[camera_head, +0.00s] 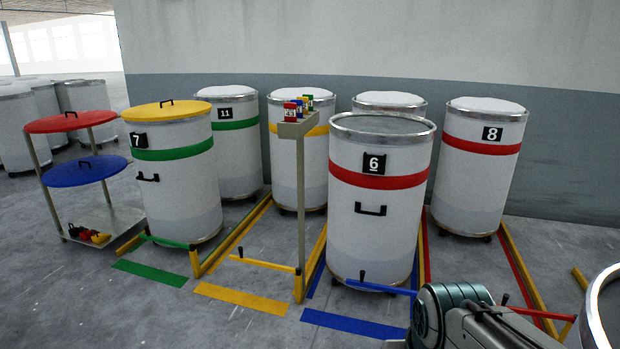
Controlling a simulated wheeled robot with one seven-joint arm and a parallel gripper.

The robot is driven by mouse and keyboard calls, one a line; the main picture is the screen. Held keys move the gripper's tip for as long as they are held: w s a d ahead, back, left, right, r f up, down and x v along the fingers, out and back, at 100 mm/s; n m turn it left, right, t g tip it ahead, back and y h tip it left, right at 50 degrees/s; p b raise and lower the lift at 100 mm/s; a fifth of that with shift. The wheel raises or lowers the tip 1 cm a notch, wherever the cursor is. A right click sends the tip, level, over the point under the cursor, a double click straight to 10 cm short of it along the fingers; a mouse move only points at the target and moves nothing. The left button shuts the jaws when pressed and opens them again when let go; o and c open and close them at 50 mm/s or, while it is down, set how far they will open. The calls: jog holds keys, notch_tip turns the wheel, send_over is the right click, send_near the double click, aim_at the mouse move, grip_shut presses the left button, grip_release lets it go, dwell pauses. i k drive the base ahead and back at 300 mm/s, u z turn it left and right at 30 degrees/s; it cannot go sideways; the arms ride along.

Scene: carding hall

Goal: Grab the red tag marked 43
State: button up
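A red tag (289,111) with a dark mark like 43 stands on a small tray (290,130) at the top of a thin post, in the upper middle of the head view. The number is small and hard to read. It is the nearest of several tags. Behind it to the right are a blue tag (299,106) and a green tag (309,102), partly overlapping. Part of my arm shows at the bottom right, well below and right of the tags. My gripper's fingers are not in view.
White drum 6 (375,235) stands close right of the post, drum 7 (180,195) to its left. More drums stand behind. Coloured floor rails (262,264) run between them. A rack (105,218) with red and blue lids is at left. The front left floor is clear.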

aim_at(289, 110)
jog(key=i, duration=2.55)
jog(key=z, duration=2.2)
jog(key=i, duration=1.2)
jog(key=u, duration=3.65)
